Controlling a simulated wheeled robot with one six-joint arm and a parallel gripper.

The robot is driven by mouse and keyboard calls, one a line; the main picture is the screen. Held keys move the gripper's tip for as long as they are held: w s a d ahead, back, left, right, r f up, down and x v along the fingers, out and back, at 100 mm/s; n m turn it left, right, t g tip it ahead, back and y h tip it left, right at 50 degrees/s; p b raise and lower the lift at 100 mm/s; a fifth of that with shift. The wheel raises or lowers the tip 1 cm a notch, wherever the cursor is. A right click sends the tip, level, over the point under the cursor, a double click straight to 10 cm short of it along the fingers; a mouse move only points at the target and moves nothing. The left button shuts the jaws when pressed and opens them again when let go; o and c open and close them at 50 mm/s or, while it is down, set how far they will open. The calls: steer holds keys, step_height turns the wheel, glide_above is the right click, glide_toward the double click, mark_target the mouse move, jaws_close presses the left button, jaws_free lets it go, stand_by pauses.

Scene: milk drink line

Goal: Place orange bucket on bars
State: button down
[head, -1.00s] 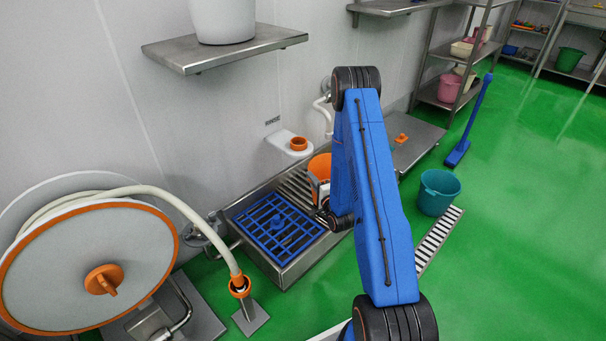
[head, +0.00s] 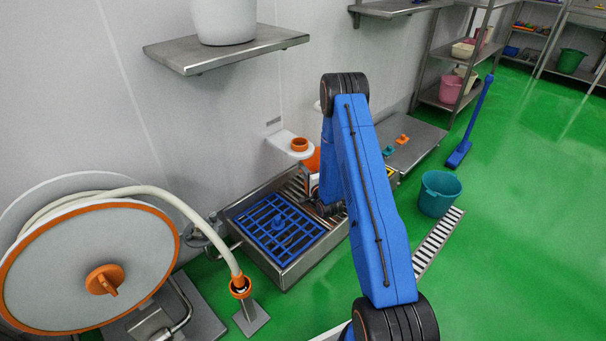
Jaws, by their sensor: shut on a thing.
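The orange bucket (head: 311,162) shows only as a small patch beside my blue arm, which hides most of it. The steel bars (head: 294,187) are at the back of the sink unit, next to the blue grid, and are partly covered by my arm. My gripper (head: 313,186) is at the bucket, over the bars' right part, and is shut on it. Its fingertips are mostly hidden. I cannot tell whether the bucket's bottom touches the bars.
A blue grid (head: 279,228) fills the front of the steel sink (head: 290,278). A wall holder with an orange ring (head: 299,144) is just behind the bucket. A steel bench (head: 412,146) stands to the right, and a teal bucket (head: 438,193) stands on the green floor.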

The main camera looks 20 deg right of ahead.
steer(key=shift+f, duration=0.95)
steer(key=c, duration=1.8)
jaws_free()
steer(key=shift+c, duration=0.2)
